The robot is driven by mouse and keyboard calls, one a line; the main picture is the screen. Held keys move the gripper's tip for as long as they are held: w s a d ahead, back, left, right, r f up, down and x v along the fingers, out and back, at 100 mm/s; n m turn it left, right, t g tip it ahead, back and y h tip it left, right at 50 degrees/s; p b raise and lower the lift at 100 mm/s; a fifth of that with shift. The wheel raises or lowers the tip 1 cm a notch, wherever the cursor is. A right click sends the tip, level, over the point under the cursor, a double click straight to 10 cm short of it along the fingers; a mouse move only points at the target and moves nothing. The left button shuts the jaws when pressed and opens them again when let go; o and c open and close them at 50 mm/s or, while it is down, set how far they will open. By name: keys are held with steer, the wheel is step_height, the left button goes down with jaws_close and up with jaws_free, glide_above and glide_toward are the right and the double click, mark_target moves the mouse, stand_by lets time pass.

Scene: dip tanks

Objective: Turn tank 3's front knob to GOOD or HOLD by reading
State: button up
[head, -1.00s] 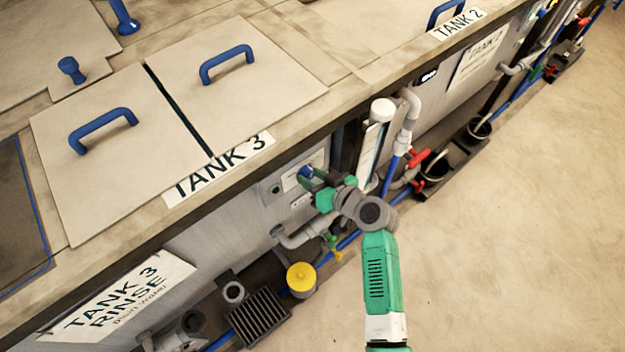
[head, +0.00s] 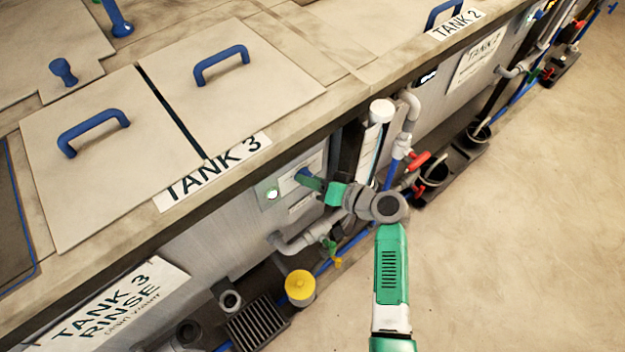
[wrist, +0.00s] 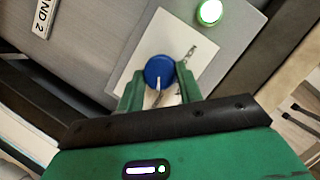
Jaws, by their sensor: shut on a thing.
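The blue knob (wrist: 159,72) with a white pointer line sits on a white plate (wrist: 128,88) on tank 3's front panel. In the wrist view its pointer is toward the bottom of the picture, toward my gripper. My gripper (wrist: 160,85) has its green fingers on both sides of the knob, shut on it. A lit green lamp (wrist: 210,12) is beside the plate, also visible in the head view (head: 271,193). The plate's lettering is too small to read.
A grey pipe (head: 300,240), a yellow-capped container (head: 300,286) and a floor grate (head: 258,318) are below the panel. A white-capped vertical tube (head: 381,112) and red-handled valve (head: 420,161) stand to the right. The floor at right is clear.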

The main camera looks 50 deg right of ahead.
stand_by(0.3)
steer(key=o, duration=1)
steer(key=p+v, duration=0.1)
steer(key=v, duration=0.7)
